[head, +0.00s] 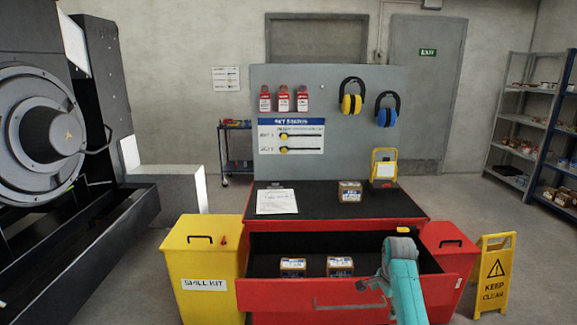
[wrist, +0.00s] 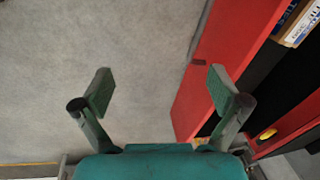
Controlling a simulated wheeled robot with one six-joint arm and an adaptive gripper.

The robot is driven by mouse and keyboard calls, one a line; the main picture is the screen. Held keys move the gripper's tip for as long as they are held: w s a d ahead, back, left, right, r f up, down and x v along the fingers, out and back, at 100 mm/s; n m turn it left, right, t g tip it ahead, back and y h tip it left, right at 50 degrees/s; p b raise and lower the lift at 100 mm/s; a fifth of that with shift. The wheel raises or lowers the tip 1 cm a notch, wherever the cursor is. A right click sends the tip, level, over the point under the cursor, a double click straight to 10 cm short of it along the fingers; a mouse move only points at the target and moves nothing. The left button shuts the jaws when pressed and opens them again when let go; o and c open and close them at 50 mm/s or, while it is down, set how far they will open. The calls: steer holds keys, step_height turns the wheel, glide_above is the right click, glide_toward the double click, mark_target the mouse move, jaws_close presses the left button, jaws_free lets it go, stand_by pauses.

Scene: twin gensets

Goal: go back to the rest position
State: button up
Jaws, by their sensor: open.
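In the wrist view my gripper (wrist: 162,90) is open, its two green-padded fingers wide apart with nothing between them. Grey floor lies below the gap, and the red drawer front passes beside and under the right finger. In the head view my teal arm (head: 405,285) reaches up in front of the right part of the open red drawer (head: 270,302). The fingers cannot be made out clearly there.
The drawer holds two small boxes (head: 292,267) (head: 340,266). The bench top (head: 330,205) above carries a paper and another box. A yellow spill kit bin (head: 203,275) stands left, a red bin (head: 448,262) and yellow floor sign (head: 494,275) right.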

steer(key=s+a+f+n+t, duration=0.2)
steer(key=s+f, duration=0.4)
steer(key=f, duration=0.4)
steer(key=s+a+f+n+t, duration=0.1)
steer(key=s+a+f+n, duration=0.1)
steer(key=s+f, duration=0.6)
steer(key=s+a+f+n+t, duration=0.2)
steer(key=s+f, duration=0.1)
steer(key=s, duration=0.6)
steer(key=s+a+f+n+t, duration=0.1)
steer(key=s+f, duration=0.3)
steer(key=s, duration=0.4)
steer(key=s+a+r+n+t, duration=0.15)
steer(key=s+r, duration=0.25)
steer(key=s, duration=0.5)
steer(key=s+a+r+n+t, duration=0.1)
steer(key=s+r+n+t, duration=0.2)
steer(key=s, duration=0.7)
steer(key=s+r+n+t, duration=0.1)
steer(key=s+r+n, duration=0.1)
steer(key=s+r, duration=0.5)
steer(key=s+a+r+n+t, duration=0.1)
steer(key=s+r, duration=0.6)
steer(key=r, duration=0.8)
steer(key=shift+r+n, duration=0.3)
steer(key=shift+n, duration=0.15)
